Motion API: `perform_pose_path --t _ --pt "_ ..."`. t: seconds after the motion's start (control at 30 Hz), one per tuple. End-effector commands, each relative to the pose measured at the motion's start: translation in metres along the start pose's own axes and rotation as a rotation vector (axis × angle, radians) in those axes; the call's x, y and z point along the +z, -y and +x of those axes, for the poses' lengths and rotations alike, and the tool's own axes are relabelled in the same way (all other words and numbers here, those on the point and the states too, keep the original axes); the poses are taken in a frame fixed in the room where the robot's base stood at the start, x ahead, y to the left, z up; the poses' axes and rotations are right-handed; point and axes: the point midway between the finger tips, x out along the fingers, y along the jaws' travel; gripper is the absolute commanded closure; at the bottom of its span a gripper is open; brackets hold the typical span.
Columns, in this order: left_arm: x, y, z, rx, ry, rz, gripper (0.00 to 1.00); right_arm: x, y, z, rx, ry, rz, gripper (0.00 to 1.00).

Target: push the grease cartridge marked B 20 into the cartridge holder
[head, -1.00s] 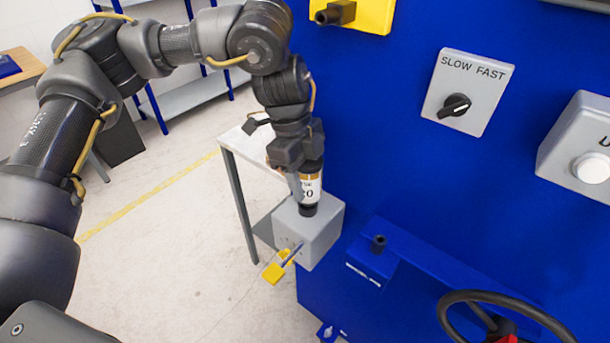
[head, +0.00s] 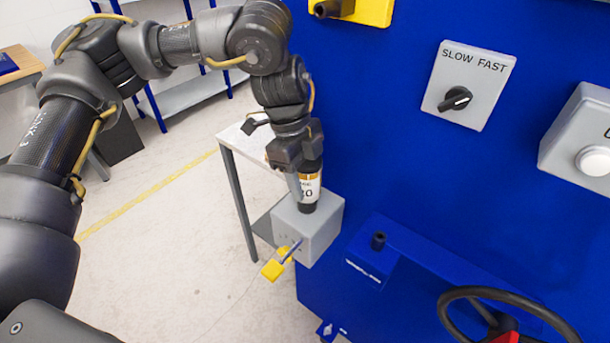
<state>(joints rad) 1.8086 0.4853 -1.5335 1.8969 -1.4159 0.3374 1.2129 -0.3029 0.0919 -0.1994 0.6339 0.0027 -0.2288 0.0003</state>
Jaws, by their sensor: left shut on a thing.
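The grease cartridge (head: 309,187) is upright, with a white label, an orange-brown band and a black lower end. Only part of its marking shows, ending in a 0. My left gripper (head: 298,172) is shut on its upper part from above. The cartridge's lower end meets the top of the grey box-shaped cartridge holder (head: 321,231) on the blue machine. I cannot tell how deep it sits in the holder. My right gripper is not in view.
The blue machine (head: 390,170) carries a SLOW FAST switch (head: 456,98), a button box (head: 592,160) and a black handwheel (head: 450,297). A small table (head: 232,140) stands behind the holder.

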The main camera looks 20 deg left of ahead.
Motion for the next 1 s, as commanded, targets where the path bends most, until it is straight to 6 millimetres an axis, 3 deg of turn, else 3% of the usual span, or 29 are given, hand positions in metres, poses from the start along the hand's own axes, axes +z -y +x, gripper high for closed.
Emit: perform_pose_path --t 0.57,0.6,0.7,0.77,1.0 --pt "0.003 0.0 0.012 -0.001 -0.001 0.0 0.79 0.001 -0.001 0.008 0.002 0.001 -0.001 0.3" --pt "0.003 0.0 0.011 -0.001 -0.001 0.0 0.48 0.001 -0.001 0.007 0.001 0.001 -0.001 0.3" --pt "0.003 0.0 0.011 -0.001 0.0 0.0 0.35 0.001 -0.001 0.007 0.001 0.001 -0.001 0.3" --pt "0.003 0.0 0.011 -0.001 0.0 0.0 0.27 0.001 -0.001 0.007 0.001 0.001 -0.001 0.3" --pt "0.003 0.0 0.011 0.001 0.0 0.0 0.26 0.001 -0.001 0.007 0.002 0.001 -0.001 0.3"
